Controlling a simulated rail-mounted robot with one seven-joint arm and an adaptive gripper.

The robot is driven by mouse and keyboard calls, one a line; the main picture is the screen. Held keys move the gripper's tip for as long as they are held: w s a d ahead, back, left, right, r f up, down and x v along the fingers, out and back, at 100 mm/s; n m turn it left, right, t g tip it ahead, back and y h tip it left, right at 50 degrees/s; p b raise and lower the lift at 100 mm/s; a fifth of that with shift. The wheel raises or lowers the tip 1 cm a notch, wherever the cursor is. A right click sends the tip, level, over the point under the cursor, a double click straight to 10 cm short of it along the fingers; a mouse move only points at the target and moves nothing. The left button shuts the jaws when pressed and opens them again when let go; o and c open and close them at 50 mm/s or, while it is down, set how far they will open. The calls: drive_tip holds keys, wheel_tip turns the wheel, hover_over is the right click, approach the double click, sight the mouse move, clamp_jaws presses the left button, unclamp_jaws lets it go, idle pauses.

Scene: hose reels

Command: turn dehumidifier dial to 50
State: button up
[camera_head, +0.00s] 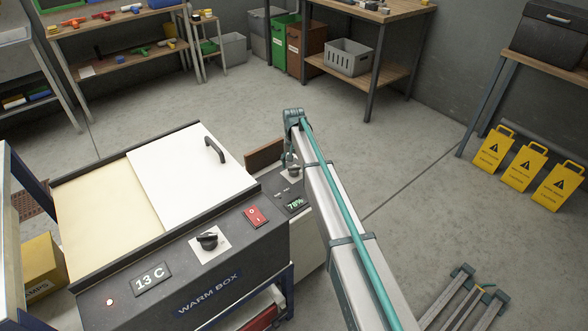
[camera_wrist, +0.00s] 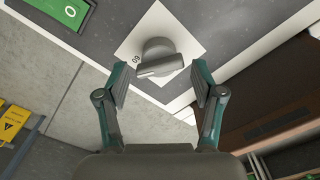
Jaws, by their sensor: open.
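The dehumidifier (camera_head: 310,228) is a dark-topped unit beside the warm box, and its green display (camera_head: 295,204) reads 76%. In the wrist view, its grey dial (camera_wrist: 160,57) sits on a white square plate (camera_wrist: 130,48), with a small number at the dial's left, possibly 60. The dial's ridge lies roughly crosswise in that view. My gripper (camera_wrist: 160,82) is open, one finger on each side of the dial with gaps to both. In the head view my arm and gripper (camera_head: 291,162) hide most of the dial.
The warm box (camera_head: 180,225) stands to the left, with its own black dial (camera_head: 207,240), red switch (camera_head: 256,216) and a 13 C display (camera_head: 151,279). Yellow caution signs (camera_head: 525,166) stand at the right. The floor between is open.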

sight(294, 170)
drive_tip(key=shift+f, duration=1.45)
drive_tip(key=c, duration=0.9)
drive_tip(key=shift+n, duration=0.3)
drive_tip(key=n+p, duration=0.1)
drive_tip(key=n, duration=0.4)
drive_tip(key=n+p, duration=0.1)
drive_tip(key=n, duration=0.5)
